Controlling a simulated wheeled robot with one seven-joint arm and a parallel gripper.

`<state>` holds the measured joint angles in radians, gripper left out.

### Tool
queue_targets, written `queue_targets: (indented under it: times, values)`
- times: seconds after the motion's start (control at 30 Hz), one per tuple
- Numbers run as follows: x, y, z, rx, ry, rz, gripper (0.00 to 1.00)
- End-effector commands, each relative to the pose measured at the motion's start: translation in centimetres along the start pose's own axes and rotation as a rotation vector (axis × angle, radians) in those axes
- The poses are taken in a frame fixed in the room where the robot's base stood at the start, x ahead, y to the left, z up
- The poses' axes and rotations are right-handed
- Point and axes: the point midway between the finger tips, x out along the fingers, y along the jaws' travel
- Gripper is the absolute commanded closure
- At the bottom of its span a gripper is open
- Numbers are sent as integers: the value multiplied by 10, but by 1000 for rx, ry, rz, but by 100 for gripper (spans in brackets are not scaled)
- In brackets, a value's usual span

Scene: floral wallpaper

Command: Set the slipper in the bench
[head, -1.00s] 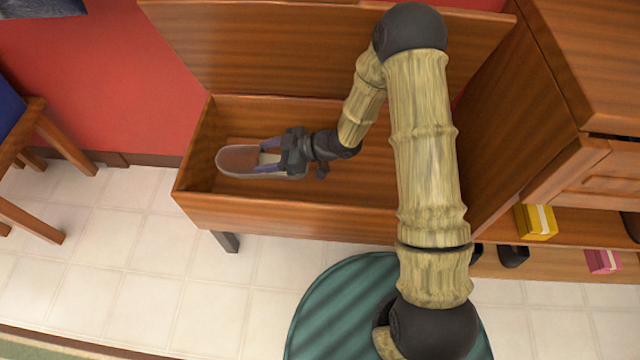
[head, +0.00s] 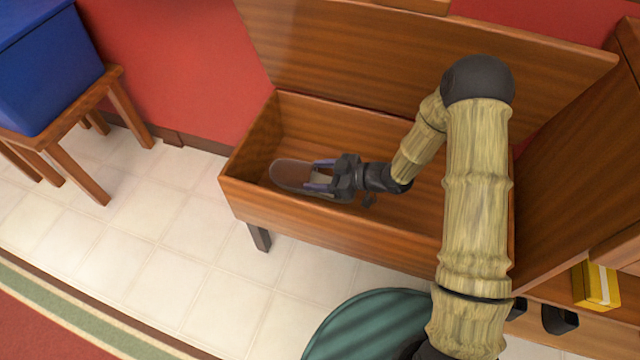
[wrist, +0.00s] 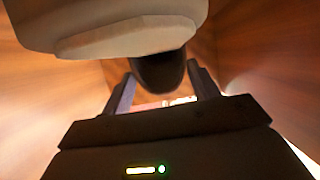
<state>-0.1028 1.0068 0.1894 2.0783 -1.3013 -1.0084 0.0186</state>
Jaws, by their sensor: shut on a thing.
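The bench (head: 350,232) is an open wooden box with its lid raised at the back. The slipper (head: 288,176), brownish with a grey rim, is inside the bench's box toward the left end. My gripper (head: 318,178) is shut on the slipper and lies inside the box, pointing left. I cannot tell whether the slipper touches the bench floor. In the wrist view the slipper's dark part (wrist: 158,72) shows between the two fingers, with bench walls on both sides.
A blue box (head: 50,65) stands on a wooden stool (head: 118,90) at the left. A wooden cabinet stands at the right, with a yellow box (head: 596,286) on its low shelf. The tiled floor (head: 150,225) in front of the bench is clear.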

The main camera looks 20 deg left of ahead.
Motion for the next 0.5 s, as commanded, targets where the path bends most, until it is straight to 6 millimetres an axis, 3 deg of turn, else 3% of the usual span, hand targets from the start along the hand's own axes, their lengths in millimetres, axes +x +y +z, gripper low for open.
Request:
queue_targets:
  times: [0.13,0.33,0.5]
  values:
    - [3,0,6,1,0,0,65]
    - [13,0,32,2,0,-1,65]
    - [14,0,35,0,-1,0,65]
